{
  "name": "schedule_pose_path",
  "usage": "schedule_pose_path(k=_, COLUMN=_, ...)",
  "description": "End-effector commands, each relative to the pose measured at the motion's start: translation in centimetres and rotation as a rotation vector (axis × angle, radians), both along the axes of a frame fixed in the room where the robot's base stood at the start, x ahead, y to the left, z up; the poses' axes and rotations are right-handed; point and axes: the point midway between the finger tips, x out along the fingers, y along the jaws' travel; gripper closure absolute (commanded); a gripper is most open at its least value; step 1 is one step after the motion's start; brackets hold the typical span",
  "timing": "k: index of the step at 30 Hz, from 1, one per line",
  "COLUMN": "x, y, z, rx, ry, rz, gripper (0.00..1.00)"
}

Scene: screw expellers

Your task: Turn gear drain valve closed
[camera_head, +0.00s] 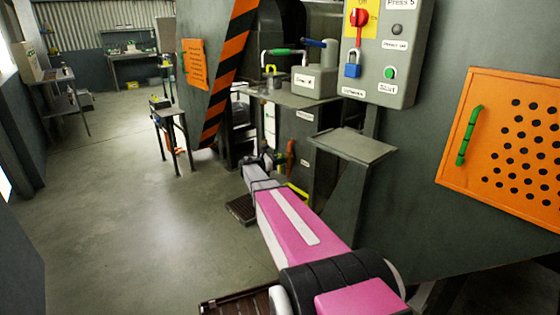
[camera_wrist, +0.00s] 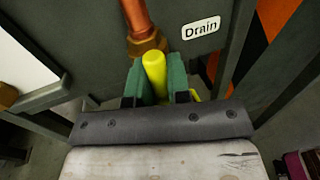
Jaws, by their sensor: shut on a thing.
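The drain valve shows in the wrist view as a yellow handle (camera_wrist: 154,66) beneath a copper pipe with a brass nut (camera_wrist: 147,45). A white "Drain" label (camera_wrist: 201,28) is on the dark panel to its right. My gripper (camera_wrist: 156,82) has its two green fingers on either side of the yellow handle, shut on it. The handle's rounded end sticks up between the fingers. The rest of the valve is hidden behind the fingers and the wrist. In the head view my arm reaches to the low front of the machine, and the valve is too small to make out.
A grey shelf (camera_head: 350,146) juts from the machine right of my arm. Above it is a control box (camera_head: 398,60) with a red switch and blue padlock. An orange perforated guard (camera_head: 482,178) is at right. A small table (camera_head: 168,112) stands at left. The left floor is clear.

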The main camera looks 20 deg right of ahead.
Motion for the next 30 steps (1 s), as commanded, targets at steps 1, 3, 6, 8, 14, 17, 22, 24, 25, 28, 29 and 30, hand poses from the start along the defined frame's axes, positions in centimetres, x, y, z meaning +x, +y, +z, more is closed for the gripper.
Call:
schedule_pose_path(k=1, x=-0.1, y=0.0, z=-0.1, rx=0.006, ry=-0.010, rz=0.000, gripper=1.00)
schedule_pose_path(k=3, x=-0.1, y=0.0, z=-0.1, rx=0.014, ry=-0.033, rz=0.000, gripper=1.00)
schedule_pose_path(k=6, x=-0.3, y=-0.1, z=-0.1, rx=0.032, ry=-0.080, rz=0.000, gripper=1.00)
schedule_pose_path(k=8, x=-0.4, y=-0.1, z=-0.1, rx=0.046, ry=-0.115, rz=0.000, gripper=1.00)
schedule_pose_path(k=14, x=-0.8, y=-0.2, z=-0.2, rx=0.104, ry=-0.275, rz=-0.001, gripper=1.00)
schedule_pose_path(k=17, x=-1.0, y=-0.3, z=-0.3, rx=0.138, ry=-0.364, rz=0.000, gripper=1.00)
schedule_pose_path(k=22, x=-1.4, y=-0.4, z=-0.5, rx=0.193, ry=-0.516, rz=0.000, gripper=1.00)
schedule_pose_path(k=24, x=-1.5, y=-0.4, z=-0.6, rx=0.215, ry=-0.580, rz=-0.001, gripper=1.00)
schedule_pose_path(k=25, x=-1.6, y=-0.5, z=-0.6, rx=0.225, ry=-0.607, rz=0.000, gripper=1.00)
schedule_pose_path(k=28, x=-1.8, y=-0.5, z=-0.8, rx=0.258, ry=-0.696, rz=-0.001, gripper=1.00)
schedule_pose_path(k=29, x=-1.8, y=-0.6, z=-0.8, rx=0.267, ry=-0.722, rz=-0.001, gripper=1.00)
schedule_pose_path(k=30, x=-1.9, y=-0.6, z=-0.9, rx=0.280, ry=-0.758, rz=0.000, gripper=1.00)
